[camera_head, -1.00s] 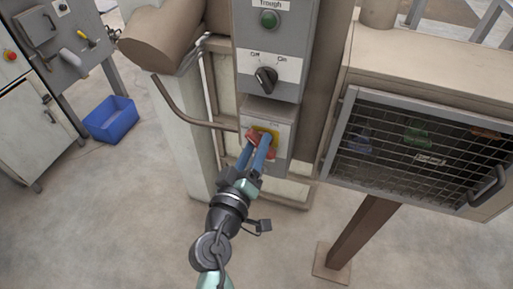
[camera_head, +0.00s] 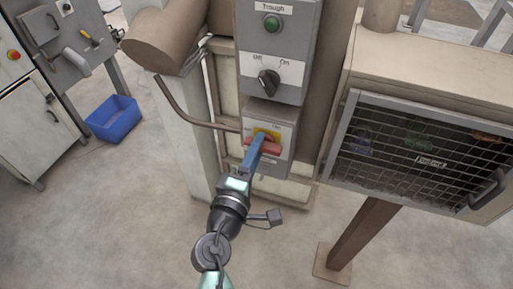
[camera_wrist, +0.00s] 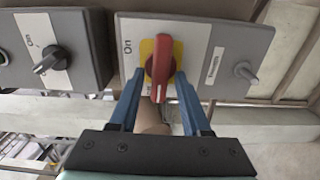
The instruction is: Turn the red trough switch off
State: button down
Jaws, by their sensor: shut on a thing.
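The red switch handle (camera_head: 265,148) sits on a yellow plate (camera_head: 267,135) on the lower grey box (camera_head: 282,160) of the post. It lies about level in the head view. In the head view one finger hides the other.
Above is a grey box with a "Trough" label, a green button (camera_head: 272,22) and a black Off/On knob (camera_head: 268,83). A smaller grey knob (camera_wrist: 246,72) sits beside the red switch in the wrist view. A mesh-fronted cabinet (camera_head: 425,150) stands right; a blue bin (camera_head: 113,119) lies left.

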jog(key=shift+n, duration=0.3)
jog(key=c, duration=0.7)
grip_release()
jog(key=shift+s+a, duration=0.1)
jog(key=shift+s, duration=0.05)
jog(key=b+v, duration=0.3)
jog(key=v, duration=0.9)
jog(key=shift+s+a, duration=0.1)
jog(key=shift+s, duration=0.25)
